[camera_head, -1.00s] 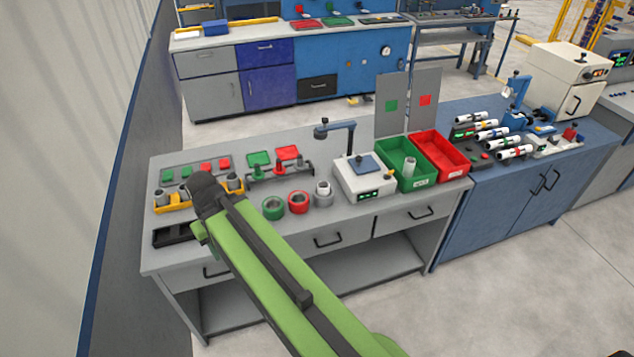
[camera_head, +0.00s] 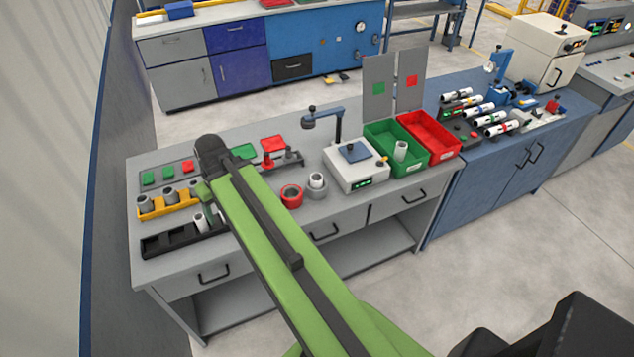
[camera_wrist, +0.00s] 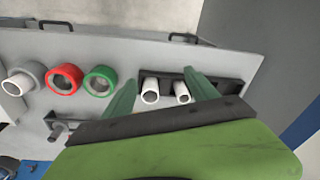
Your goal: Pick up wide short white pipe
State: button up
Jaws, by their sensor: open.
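Two short white pipes stand in the black tray (camera_wrist: 228,85) in the wrist view. The left one (camera_wrist: 150,92) looks wider; the right one (camera_wrist: 182,93) looks narrower. My gripper (camera_wrist: 159,78) is open, its green fingers spread on either side of both pipes, nothing held. In the head view my gripper (camera_head: 208,210) is at the black tray (camera_head: 165,245), beside a white pipe (camera_head: 200,222); the arm hides part of the tray. Another white pipe (camera_head: 316,180) stands in a grey ring, and one (camera_head: 400,150) stands in the green bin.
A green ring (camera_wrist: 98,80) and a red ring (camera_wrist: 63,78) lie beside the tray. A yellow holder (camera_head: 165,208) with grey fittings is behind it. A white instrument (camera_head: 355,170), green bin (camera_head: 385,135) and red bin (camera_head: 430,138) are farther right.

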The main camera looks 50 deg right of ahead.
jog(key=s+d+r+m+t+p, duration=0.1)
jog(key=d, duration=0.8)
jog(key=s+d+r+t+p, duration=0.1)
jog(key=d+r, duration=0.1)
jog(key=d, duration=0.6)
jog(key=t+h, duration=0.1)
jog(key=t, duration=0.1)
send_near(317, 177)
jog(key=shift+m, duration=0.4)
jog(key=b+x, duration=0.5)
jog(key=b, duration=0.5)
jog(key=shift+s+b, duration=0.1)
jog(key=shift+b, duration=0.2)
jog(key=shift+f, duration=0.1)
jog(key=b+x, duration=0.5)
jog(key=shift+f, duration=0.1)
grip_shut()
jog(key=shift+r, duration=0.2)
